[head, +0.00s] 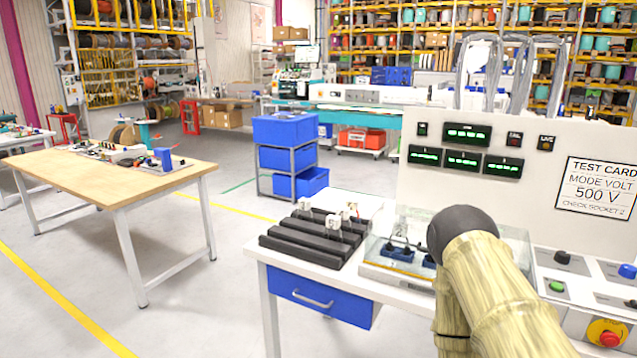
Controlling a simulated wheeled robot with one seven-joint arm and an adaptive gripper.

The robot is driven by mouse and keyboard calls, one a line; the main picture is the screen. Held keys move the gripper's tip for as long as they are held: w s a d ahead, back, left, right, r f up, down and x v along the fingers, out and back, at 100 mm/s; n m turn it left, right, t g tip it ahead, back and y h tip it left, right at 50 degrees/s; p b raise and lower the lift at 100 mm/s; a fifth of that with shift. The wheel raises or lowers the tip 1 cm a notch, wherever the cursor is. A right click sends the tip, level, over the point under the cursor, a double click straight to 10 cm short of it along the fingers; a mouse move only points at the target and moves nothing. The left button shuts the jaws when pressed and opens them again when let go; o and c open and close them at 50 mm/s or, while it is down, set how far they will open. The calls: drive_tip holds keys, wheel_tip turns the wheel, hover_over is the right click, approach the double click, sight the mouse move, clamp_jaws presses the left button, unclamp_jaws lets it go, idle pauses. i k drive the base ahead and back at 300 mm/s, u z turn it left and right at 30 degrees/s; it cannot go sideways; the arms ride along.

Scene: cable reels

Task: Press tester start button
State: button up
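The tester is a pale upright panel (423,190) with several green-lit displays (467,135) and a card reading TEST CARD, MODE VOLT 500 V, CHECK SOCKET 2 (595,188). On its sloping front at the lower right are a green button (556,287), a blue button (627,271), a black knob (563,258) and a red emergency stop on yellow (607,333). The labels by the buttons are too small to read, so I cannot tell which is start. My arm rises in front of the tester and hides part of it. My gripper does not show.
A clear-covered box with blue sockets (385,272) and a black slotted rack (300,254) stand left of my arm on the white bench (262,245). A wooden table (105,182) stands at left, blue bins (284,130) behind. Open floor lies between.

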sight(556, 287)
drive_tip(key=z, duration=1.5)
